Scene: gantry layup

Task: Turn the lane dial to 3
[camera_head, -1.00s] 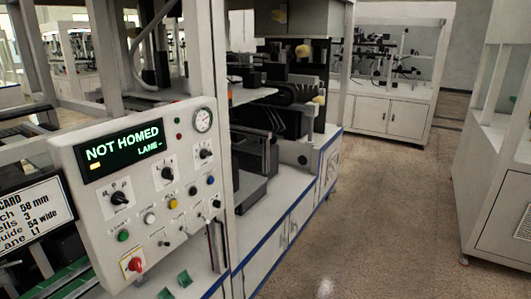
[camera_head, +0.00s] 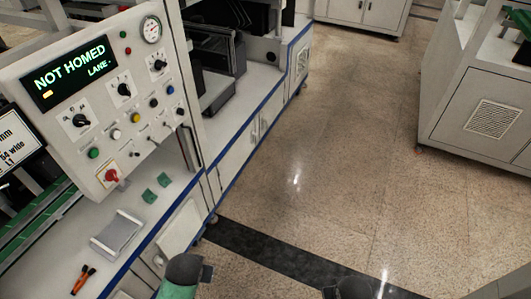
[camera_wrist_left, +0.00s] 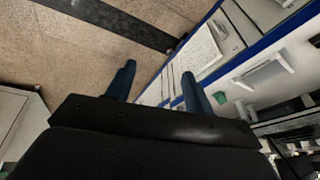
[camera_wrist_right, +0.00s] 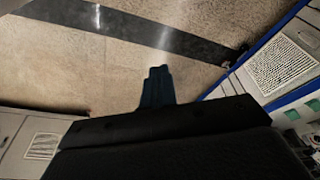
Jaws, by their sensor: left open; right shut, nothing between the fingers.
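The white control panel (camera_head: 105,145) stands at the upper left in the head view. Its display (camera_head: 68,72) reads "NOT HOMED" and "LANE -". Three black dials are on its face: a left one (camera_head: 80,121), a middle one (camera_head: 123,90) and a right one (camera_head: 158,66). Their markings are too small to tell which is the lane dial or where each points. In the left wrist view my left gripper (camera_wrist_left: 156,72) is open and empty. In the right wrist view my right gripper (camera_wrist_right: 158,70) is shut and empty. Both are away from the panel.
A red knob (camera_head: 112,176) and several coloured buttons share the panel. A grey tray (camera_head: 118,235), orange-handled pliers (camera_head: 83,279) and green pieces (camera_head: 149,196) lie on the bench below. The bench's blue edge runs diagonally. Open floor (camera_head: 340,140) lies to the right, with another cabinet (camera_head: 480,110) beyond.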

